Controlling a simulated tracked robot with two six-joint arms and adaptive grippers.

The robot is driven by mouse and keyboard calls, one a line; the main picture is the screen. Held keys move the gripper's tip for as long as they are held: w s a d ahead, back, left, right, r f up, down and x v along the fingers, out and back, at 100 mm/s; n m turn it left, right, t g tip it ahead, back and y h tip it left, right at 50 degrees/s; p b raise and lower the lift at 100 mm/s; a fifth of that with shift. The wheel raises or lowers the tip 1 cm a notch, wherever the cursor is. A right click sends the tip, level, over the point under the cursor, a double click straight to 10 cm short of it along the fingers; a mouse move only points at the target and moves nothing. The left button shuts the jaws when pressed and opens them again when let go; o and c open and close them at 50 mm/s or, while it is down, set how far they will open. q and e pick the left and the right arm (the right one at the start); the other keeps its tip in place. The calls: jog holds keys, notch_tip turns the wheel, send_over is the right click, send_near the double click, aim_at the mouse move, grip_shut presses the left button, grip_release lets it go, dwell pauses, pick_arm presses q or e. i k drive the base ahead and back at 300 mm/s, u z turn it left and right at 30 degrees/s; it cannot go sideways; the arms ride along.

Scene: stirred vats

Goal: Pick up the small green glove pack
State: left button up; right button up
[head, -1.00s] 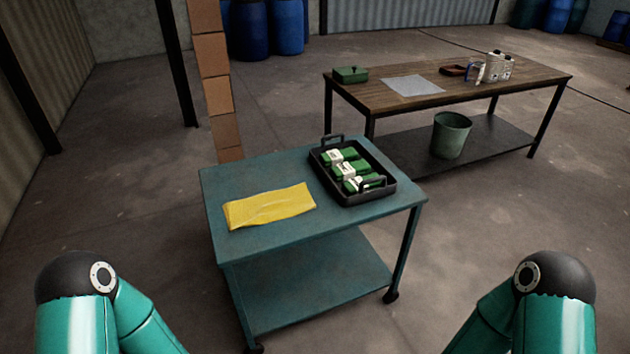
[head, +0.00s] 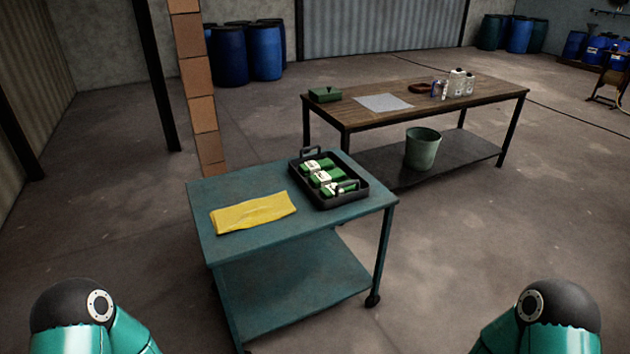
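Several small green packs with white labels (head: 326,177) lie in a row in a black tray (head: 349,197) with raised handles. The tray stands on the right part of a teal cart's top (head: 300,225). I cannot tell from here which of them are glove packs. Both of my arms show only their upper parts at the bottom corners, well apart from the cart. Neither gripper is in view.
A folded yellow cloth (head: 252,213) lies on the cart left of the tray. Behind it stands a wooden-topped table (head: 440,98) with a green box (head: 325,94), white sheet (head: 384,102) and bottles; a green bucket (head: 422,148) sits on its lower shelf. Open floor lies right of the cart.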

aim_at(320, 180)
jog(key=z, duration=0.05)
jog(key=i, duration=0.9)
jog(key=u, duration=0.2)
jog(key=k, duration=0.9)
jog(key=z, duration=0.35)
jog(key=i, duration=1)
jog(key=u, duration=1.65)
